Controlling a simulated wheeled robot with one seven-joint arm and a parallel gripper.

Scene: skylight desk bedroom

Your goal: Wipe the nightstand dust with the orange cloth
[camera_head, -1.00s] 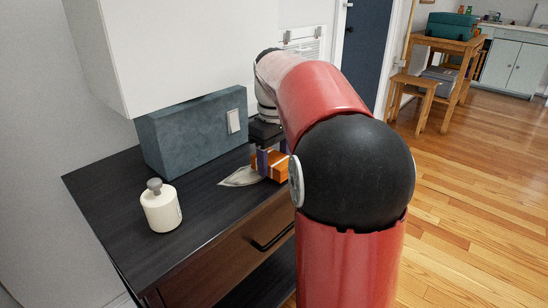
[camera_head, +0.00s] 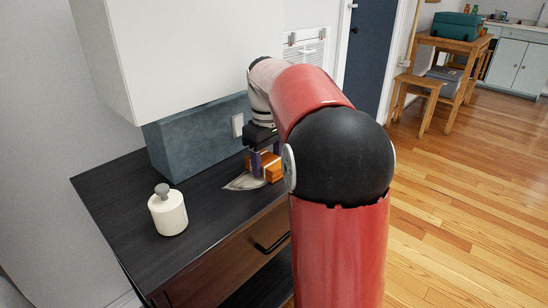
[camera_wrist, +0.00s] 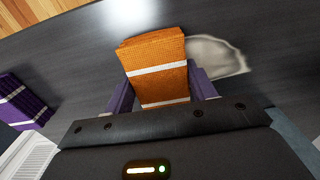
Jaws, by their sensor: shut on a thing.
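The orange cloth (camera_head: 268,167), a folded block with white stripes, is between the two purple fingers of my gripper (camera_head: 264,164). In the wrist view the cloth (camera_wrist: 156,68) fills the space between the fingers (camera_wrist: 160,95), which are shut on it. The cloth is low at the nightstand top (camera_head: 207,202); I cannot tell whether it presses on it. A pale grey dust patch (camera_head: 243,183) lies just left of the cloth, partly hidden by it. In the wrist view the dust (camera_wrist: 222,56) shows to the cloth's right.
A white bottle with a grey cap (camera_head: 168,213) stands on the nightstand's left part. A blue-grey box (camera_head: 200,143) stands along the back, under a white cabinet (camera_head: 200,50). A folded purple item (camera_wrist: 26,108) shows in the wrist view at left. The nightstand's front middle is clear.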

